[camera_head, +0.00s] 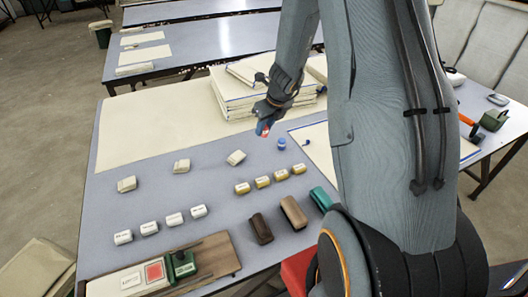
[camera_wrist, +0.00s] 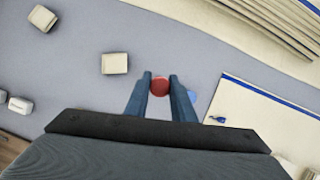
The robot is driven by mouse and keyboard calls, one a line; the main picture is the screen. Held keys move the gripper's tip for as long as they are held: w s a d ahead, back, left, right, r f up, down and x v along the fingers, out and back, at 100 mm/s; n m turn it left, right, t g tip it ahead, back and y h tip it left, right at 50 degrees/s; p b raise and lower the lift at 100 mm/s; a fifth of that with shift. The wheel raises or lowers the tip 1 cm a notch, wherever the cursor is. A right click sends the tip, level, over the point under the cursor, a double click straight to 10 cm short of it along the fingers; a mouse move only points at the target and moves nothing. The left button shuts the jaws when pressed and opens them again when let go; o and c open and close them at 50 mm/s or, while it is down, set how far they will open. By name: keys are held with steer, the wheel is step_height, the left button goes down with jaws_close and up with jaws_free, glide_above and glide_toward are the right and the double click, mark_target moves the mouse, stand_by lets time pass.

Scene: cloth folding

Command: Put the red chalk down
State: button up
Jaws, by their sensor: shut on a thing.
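The red chalk (camera_wrist: 159,86) is between the two fingertips of my gripper (camera_wrist: 160,90) in the wrist view. My gripper is shut on it. In the head view the red chalk (camera_head: 264,127) shows below my gripper (camera_head: 268,115), in front of the stack of folded cloth. The gap between chalk and table is hard to judge. A blue chalk (camera_head: 282,144) stands on the grey table just right of and nearer than the red one. In the wrist view the blue chalk (camera_wrist: 192,97) is partly hidden behind my right finger.
Folded cloth (camera_head: 236,95) is stacked behind my gripper, and a cream cloth (camera_head: 140,135) lies to the left. Several cream blocks (camera_head: 181,166), white blocks (camera_head: 174,219) and yellow blocks (camera_head: 263,182) stand nearer. A blue-edged cloth (camera_wrist: 255,115) lies right. Bare grey table (camera_head: 205,178) shows between them.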

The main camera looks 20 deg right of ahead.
step_height(320, 180, down, 9)
steer(key=b, duration=0.4)
steer(key=shift+r, duration=0.2)
steer(key=shift+f, duration=0.15)
steer(key=o, duration=1)
steer(key=shift+r, duration=0.55)
steer(key=p+v, duration=0.4)
steer(key=v, duration=0.7)
steer(key=s+a+r+n+g, duration=0.2)
steer(key=s+a+r+n, duration=0.3)
steer(key=s+a+n, duration=0.75)
steer(key=s+r+n, duration=0.1)
steer(key=s+n, duration=0.2)
steer(key=n, duration=0.4)
steer(key=s+r+n+g, duration=0.1)
steer(key=s+n, duration=0.2)
steer(key=n, duration=0.4)
steer(key=s+a+r+n+h, duration=0.1)
steer(key=s+n, duration=0.2)
steer(key=n, duration=0.4)
steer(key=shift+s+g, duration=0.15)
steer(key=shift+g, duration=0.15)
